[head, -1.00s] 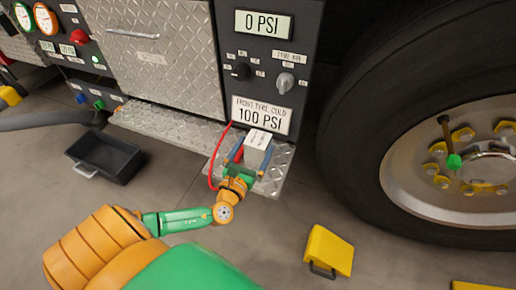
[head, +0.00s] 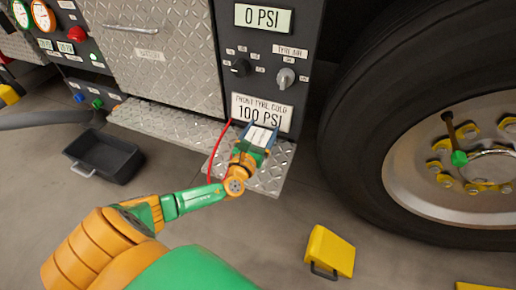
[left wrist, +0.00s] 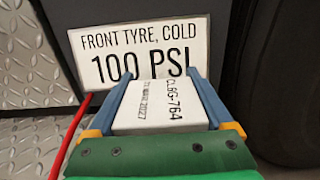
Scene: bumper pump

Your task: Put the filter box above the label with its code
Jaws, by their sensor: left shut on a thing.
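A white box (head: 262,138) with printed text is held in my left gripper (head: 262,132), whose blue fingers are shut on its two sides. In the left wrist view the box (left wrist: 158,106) shows the code "CLBG-764" and "11 MAR 2027". The box is in front of the lower part of a white label (head: 275,112) reading "FRONT TYRE, COLD 100 PSI", on the dark panel. That label also shows in the left wrist view (left wrist: 140,50). No label bearing the box's code can be read. My right gripper is not in view.
A diamond-plate step (head: 268,180) lies below the panel, with a red hose (head: 212,160) beside my gripper. A large tyre (head: 350,130) stands right. A black tray (head: 106,157) and a yellow chock (head: 330,250) are on the floor. Small labels surround the knobs (head: 285,77).

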